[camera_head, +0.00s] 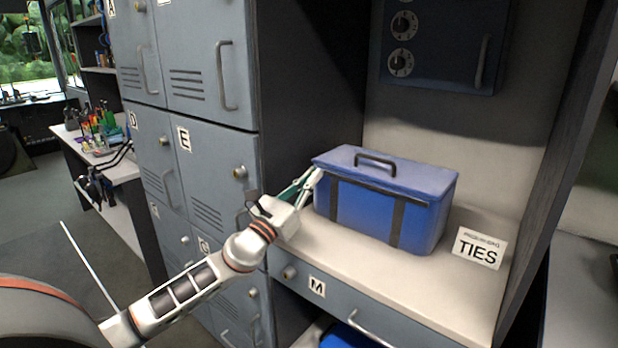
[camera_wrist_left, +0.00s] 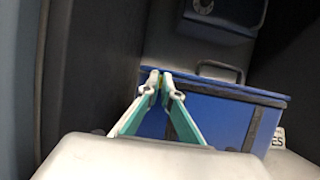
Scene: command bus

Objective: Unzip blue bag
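The blue bag (camera_head: 385,205) stands upright on the light shelf, with dark straps and a dark handle on its flat lid, which looks closed. It also shows in the left wrist view (camera_wrist_left: 222,118). My left gripper (camera_head: 316,173) is at the left end of the bag, level with the lid seam. In the left wrist view its fingertips (camera_wrist_left: 160,80) are drawn together at the lid's edge, with a small yellow piece (camera_wrist_left: 161,76) between them. That piece may be the zipper pull; it is too small to be sure. My right gripper is in neither view.
The shelf (camera_head: 360,265) is bare in front of the bag. A "TIES" card (camera_head: 480,247) stands right of it. Grey lockers (camera_head: 215,165) close off the left side, and a dark blue box with dials (camera_head: 445,45) hangs above. A drawer marked M (camera_head: 335,292) lies below.

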